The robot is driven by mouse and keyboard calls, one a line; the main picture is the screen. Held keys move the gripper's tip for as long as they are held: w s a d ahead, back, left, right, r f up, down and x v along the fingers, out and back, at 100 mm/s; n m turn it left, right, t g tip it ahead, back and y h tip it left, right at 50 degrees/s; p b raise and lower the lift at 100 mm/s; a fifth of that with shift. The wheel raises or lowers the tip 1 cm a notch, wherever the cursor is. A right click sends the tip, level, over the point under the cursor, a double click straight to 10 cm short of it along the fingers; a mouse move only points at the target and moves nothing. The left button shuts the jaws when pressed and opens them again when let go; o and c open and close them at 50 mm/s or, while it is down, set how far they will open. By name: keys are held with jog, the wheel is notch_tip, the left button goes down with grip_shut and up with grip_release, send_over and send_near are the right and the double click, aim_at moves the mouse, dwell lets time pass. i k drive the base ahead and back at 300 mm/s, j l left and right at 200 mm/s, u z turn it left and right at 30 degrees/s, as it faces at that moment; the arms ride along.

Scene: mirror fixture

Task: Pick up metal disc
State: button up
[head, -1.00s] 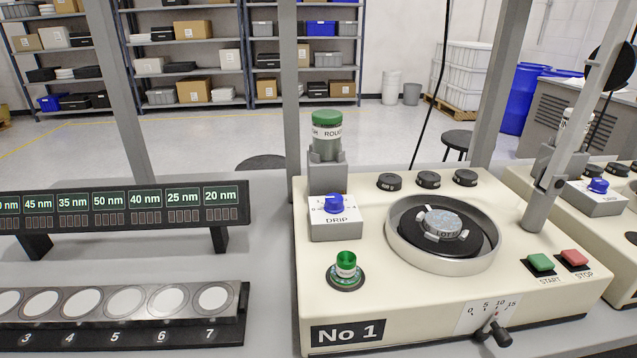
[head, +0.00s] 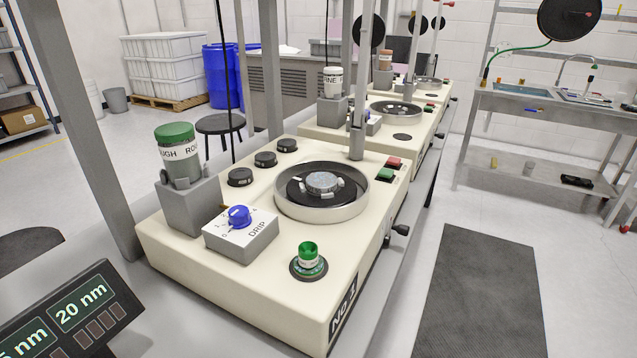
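A grey metal disc (head: 323,182) lies flat in the middle of the round bowl (head: 290,207) of the machine marked No 1 (head: 290,310). Small light clamps or blocks sit around the disc on a dark plate. My gripper is not in view.
A green-capped bottle (head: 178,150) stands in a grey holder at the machine's left. A blue drip knob (head: 239,216) and a green-topped knob (head: 308,256) rise from its top. More machines (head: 340,143) stand behind. A dark mat (head: 480,300) lies on open floor at right, before a sink bench (head: 540,104).

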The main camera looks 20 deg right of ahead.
aim_at(317, 182)
jog(key=i+l, duration=0.2)
jog(key=i+l+u, duration=0.25)
jog(key=u, duration=0.2)
jog(key=i+l+u, duration=0.2)
jog(key=l+u, duration=0.2)
jog(key=j, duration=0.1)
